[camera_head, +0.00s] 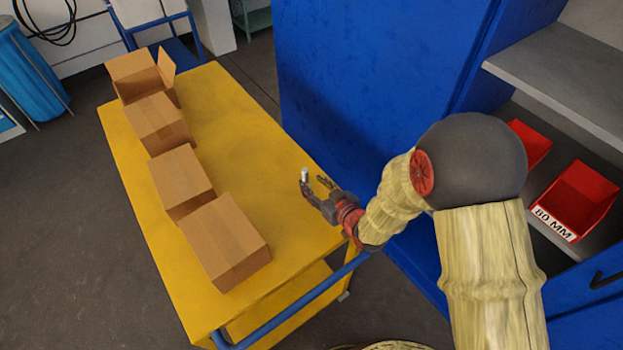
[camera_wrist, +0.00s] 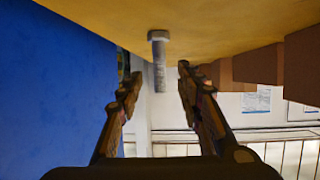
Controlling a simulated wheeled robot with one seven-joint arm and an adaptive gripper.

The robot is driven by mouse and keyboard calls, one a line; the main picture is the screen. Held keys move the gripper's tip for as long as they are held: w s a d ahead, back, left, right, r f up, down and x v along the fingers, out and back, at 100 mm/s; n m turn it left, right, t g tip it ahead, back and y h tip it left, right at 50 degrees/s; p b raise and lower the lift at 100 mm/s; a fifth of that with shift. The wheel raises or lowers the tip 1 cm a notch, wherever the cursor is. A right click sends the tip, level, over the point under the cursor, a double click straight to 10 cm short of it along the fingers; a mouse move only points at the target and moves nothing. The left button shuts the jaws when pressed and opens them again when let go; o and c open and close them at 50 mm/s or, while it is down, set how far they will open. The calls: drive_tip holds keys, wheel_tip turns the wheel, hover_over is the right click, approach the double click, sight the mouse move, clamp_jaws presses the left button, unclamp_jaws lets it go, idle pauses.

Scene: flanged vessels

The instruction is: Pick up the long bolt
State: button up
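The long bolt (camera_head: 304,175) is a small grey piece on the yellow cart top in the head view, beside my fingertips. In the wrist view the bolt (camera_wrist: 159,62) stands on its hex head, its shank pointing away from the yellow surface; that view looks upside down. My gripper (camera_head: 313,183) is open, low over the cart's right side. In the wrist view my gripper (camera_wrist: 159,74) has its two fingers spread to either side of the bolt's line, with visible gaps. I cannot tell whether the bolt is fully between the fingertips in depth.
Several cardboard boxes (camera_head: 183,182) line the left of the yellow cart (camera_head: 235,125). A blue cabinet (camera_head: 365,75) stands close on the right. Red bins (camera_head: 580,200), one labelled 80 MM, sit on its shelf. The cart top between boxes and gripper is clear.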

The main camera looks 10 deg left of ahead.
sight(307, 178)
drive_tip(key=shift+x, duration=3.1)
drive_tip(key=shift+c, duration=1)
drive_tip(key=c, duration=0.7)
clamp_jaws()
